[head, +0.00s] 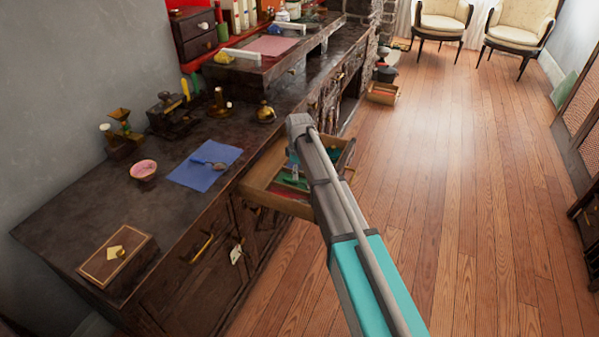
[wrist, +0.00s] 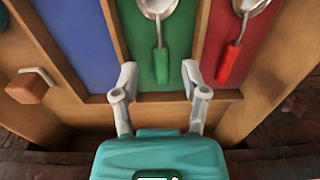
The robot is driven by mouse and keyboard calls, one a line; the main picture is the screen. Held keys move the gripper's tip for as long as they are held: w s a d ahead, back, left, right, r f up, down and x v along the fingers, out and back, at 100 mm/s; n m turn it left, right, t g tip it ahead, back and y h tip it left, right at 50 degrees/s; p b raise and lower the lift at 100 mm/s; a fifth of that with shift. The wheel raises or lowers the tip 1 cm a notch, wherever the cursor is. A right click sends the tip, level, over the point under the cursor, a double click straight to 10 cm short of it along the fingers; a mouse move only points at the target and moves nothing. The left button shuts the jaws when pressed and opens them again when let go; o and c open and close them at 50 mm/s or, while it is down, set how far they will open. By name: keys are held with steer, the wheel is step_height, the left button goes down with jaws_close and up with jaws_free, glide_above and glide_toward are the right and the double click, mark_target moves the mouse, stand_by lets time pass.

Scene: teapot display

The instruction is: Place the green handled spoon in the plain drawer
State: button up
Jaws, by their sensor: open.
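The green handled spoon (wrist: 160,60) lies in a green-lined compartment of the pulled-out wooden drawer (wrist: 275,88), bowl toward the top of the wrist view. My gripper (wrist: 160,72) is open and empty. In the wrist view its fingertips are on either side of the lower end of the green handle; I cannot tell how far above it they are. In the head view the open drawer (head: 262,190) is partly covered by my arm. I cannot tell which drawer is the plain one.
A red handled spoon (wrist: 235,45) lies in the red compartment; the blue compartment (wrist: 75,40) shows no spoon. A blue spoon (head: 208,162) lies on a blue cloth (head: 190,180) on the counter. A pink bowl (head: 143,169) and wooden box (head: 118,258) stand there. The floor at right is clear.

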mark_target(299, 182)
step_height(299, 182, up, 8)
steer(key=p, duration=0.7)
steer(key=shift+r+p, duration=0.2)
steer(key=shift+p, duration=0.15)
steer(key=shift+d, duration=0.1)
stand_by(0.5)
steer(key=s+d+m, duration=1.4)
steer(key=s+d, duration=0.9)
steer(key=s, duration=0.2)
steer(key=shift+s, duration=0.4)
